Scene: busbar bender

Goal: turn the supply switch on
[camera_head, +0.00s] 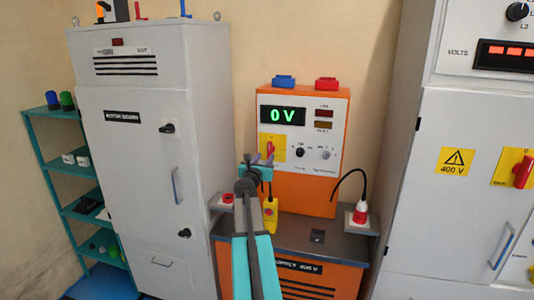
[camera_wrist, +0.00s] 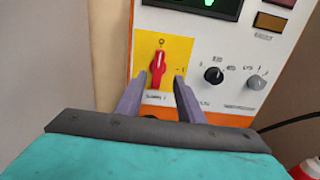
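The supply switch is a red rotary handle (camera_head: 270,148) on a yellow plate, on the front of the orange supply unit (camera_head: 342,120). In the wrist view the red handle (camera_wrist: 157,68) stands nearly upright, its top near the 0 mark; an I mark is at its right. The unit's green display (camera_head: 282,115) reads 0 V. My gripper (camera_head: 258,160) is in front of the panel, just below and left of the switch. In the wrist view my gripper (camera_wrist: 161,78) is open, and the handle's lower end shows between the two fingertips. I cannot tell whether they reach around it.
Black (camera_wrist: 214,75) and grey (camera_wrist: 257,82) knobs sit right of the switch. A yellow pendant (camera_head: 270,214) hangs below my gripper. A black cable runs to a red-and-white plug (camera_head: 360,213) at the right. Grey cabinets (camera_head: 140,190) flank the unit; the right one has another red switch (camera_head: 523,172).

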